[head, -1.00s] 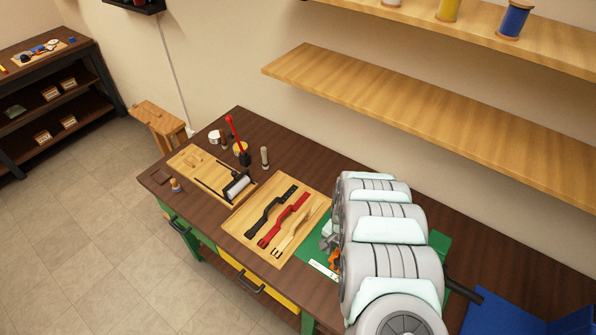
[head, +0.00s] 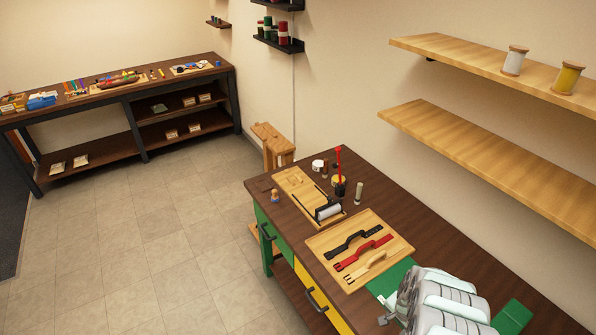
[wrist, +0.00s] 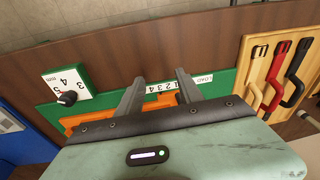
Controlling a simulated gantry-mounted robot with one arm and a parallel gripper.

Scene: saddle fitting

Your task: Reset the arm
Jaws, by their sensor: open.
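My arm fills the lower right of the head view. My gripper shows in the wrist view (wrist: 160,92), with two grey fingers spread apart and nothing between them. It is over a green board (wrist: 110,97) on the workbench, which also shows in the head view (head: 392,280). An orange piece (wrist: 85,122) lies on the board, partly hidden behind the gripper body. A white strip with numbers (wrist: 162,87) shows between the fingers.
A wooden tray (head: 318,245) holds black, red and tan straps. Another tray (head: 285,183) holds a roller, with a red-handled tool and small pots beside it. Shelves (head: 490,150) project from the wall at right. The floor at left is clear.

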